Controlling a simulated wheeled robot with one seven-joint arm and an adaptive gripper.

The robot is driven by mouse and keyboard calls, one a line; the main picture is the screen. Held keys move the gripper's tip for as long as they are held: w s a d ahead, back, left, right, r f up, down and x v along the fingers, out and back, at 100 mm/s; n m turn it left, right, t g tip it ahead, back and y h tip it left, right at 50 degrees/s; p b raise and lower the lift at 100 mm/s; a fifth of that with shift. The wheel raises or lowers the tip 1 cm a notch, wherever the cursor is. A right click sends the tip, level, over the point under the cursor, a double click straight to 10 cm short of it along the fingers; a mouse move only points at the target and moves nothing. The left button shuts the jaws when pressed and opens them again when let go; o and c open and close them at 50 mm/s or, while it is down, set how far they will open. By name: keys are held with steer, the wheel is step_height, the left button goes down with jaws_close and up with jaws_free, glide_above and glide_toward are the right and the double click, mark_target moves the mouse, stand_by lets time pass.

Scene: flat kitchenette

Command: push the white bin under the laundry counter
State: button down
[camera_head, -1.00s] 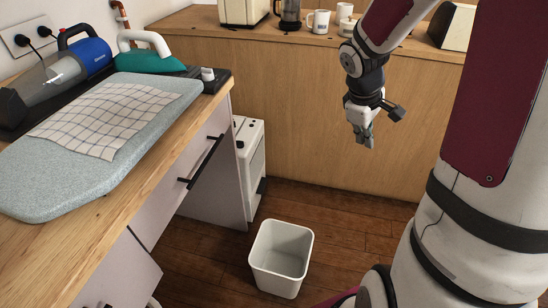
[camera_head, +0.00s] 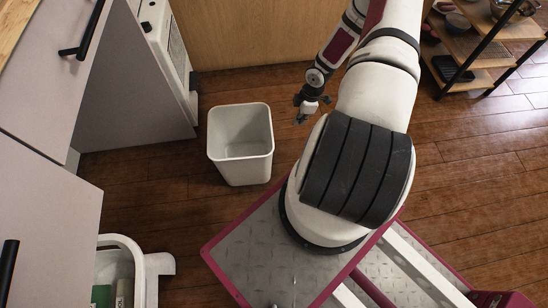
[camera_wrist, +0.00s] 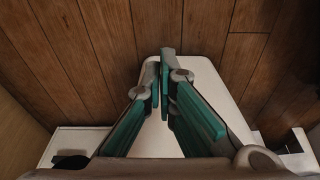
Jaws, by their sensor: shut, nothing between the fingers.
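The white bin (camera_head: 226,170) stands upright and empty on the wooden floor, in front of the laundry counter (camera_head: 45,85). Its square mouth with rounded corners faces up. My gripper (camera_head: 300,121) is low, just right of the bin in the head view, with a small gap showing between them there. In the wrist view my gripper (camera_wrist: 163,85) has its teal fingers shut and empty. A pale round-cornered shape behind the fingers looks like the bin (camera_wrist: 205,75). Whether the fingers touch it I cannot tell. The space under the counter is mostly hidden by its fronts.
A white appliance (camera_head: 163,35) stands beyond the counter's grey side panel (camera_head: 130,90). A white open container (camera_head: 125,245) with bottles sits at the lower left. A dark-framed shelf (camera_head: 465,50) stands at the far right. The floor left of the bin is clear.

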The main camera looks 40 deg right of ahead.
steer(key=shift+t+y, duration=0.4)
steer(key=shift+y, duration=0.2)
steer(key=s+b+x, duration=0.1)
steer(key=b+x, duration=0.1)
steer(key=x, duration=0.4)
steer(key=s+a+b+x, duration=0.1)
steer(key=b+x, duration=0.1)
steer(key=x, duration=0.4)
steer(key=s+b+x, duration=0.1)
steer(key=b+x, duration=0.1)
steer(key=x, duration=0.4)
steer(key=shift+s+a+f, duration=0.1)
steer(key=shift+a+f, duration=0.1)
steer(key=shift+a, duration=0.25)
steer(key=shift+w+a+f, duration=0.1)
steer(key=shift+w+a, duration=0.1)
steer(key=shift+a, duration=0.05)
steer(key=shift+w+a+p, duration=0.35)
steer(key=shift+w+a, duration=0.25)
steer(key=shift+a, duration=0.05)
steer(key=shift+w+a, duration=0.45)
steer(key=shift+a, duration=0.25)
